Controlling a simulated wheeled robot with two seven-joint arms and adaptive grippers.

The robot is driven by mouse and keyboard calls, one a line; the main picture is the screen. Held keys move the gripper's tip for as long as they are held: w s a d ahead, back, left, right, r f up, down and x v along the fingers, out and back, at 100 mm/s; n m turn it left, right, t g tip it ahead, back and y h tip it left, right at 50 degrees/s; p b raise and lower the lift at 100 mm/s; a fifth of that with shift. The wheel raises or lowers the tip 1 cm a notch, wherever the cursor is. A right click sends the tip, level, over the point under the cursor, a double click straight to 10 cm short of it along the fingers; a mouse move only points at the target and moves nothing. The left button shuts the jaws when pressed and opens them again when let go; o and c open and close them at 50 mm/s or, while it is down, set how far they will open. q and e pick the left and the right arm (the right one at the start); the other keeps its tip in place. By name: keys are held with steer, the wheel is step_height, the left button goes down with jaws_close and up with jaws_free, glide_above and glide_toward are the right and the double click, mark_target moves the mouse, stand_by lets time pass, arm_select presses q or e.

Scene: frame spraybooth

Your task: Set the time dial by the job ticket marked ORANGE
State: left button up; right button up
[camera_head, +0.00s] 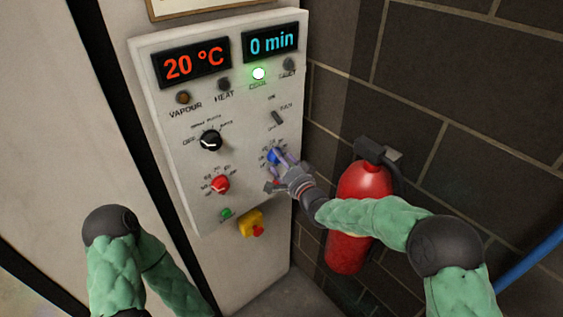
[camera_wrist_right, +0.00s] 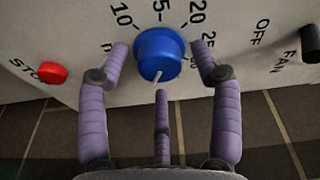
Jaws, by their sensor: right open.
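The time dial (camera_head: 274,157) is a blue knob on the lower right of the white control panel. In the right wrist view the blue knob (camera_wrist_right: 160,54) sits among the marks 10, 20 and 25, and a pale pointer line shows at its lower edge. My right gripper (camera_head: 282,163) is at the dial; in the right wrist view its purple fingers (camera_wrist_right: 160,62) are spread to both sides of the knob, with a gap on each side. The time display (camera_head: 270,43) reads 0 min. No ticket marked ORANGE is readable. My left gripper is out of view.
The panel (camera_head: 178,116) also carries a 20 °C display (camera_head: 192,64), a black knob (camera_head: 211,140), a red knob (camera_head: 220,184), a fan switch (camera_head: 278,117) and a yellow-and-red stop button (camera_head: 252,224). A green lamp (camera_head: 259,73) is lit. A fire extinguisher (camera_head: 349,247) stands right.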

steer(key=c, duration=1.1)
steer(key=shift+d+r+n+t+y+b, duration=0.1)
steer(key=shift+n+t+y+b, duration=0.15)
steer(key=shift+n+b, duration=2)
steer(key=shift+r+n+t+y+b, duration=0.15)
steer(key=shift+n+y+b, duration=0.2)
steer(key=shift+n+b, duration=1.85)
steer(key=shift+m+b, duration=0.75)
steer(key=shift+w, duration=0.1)
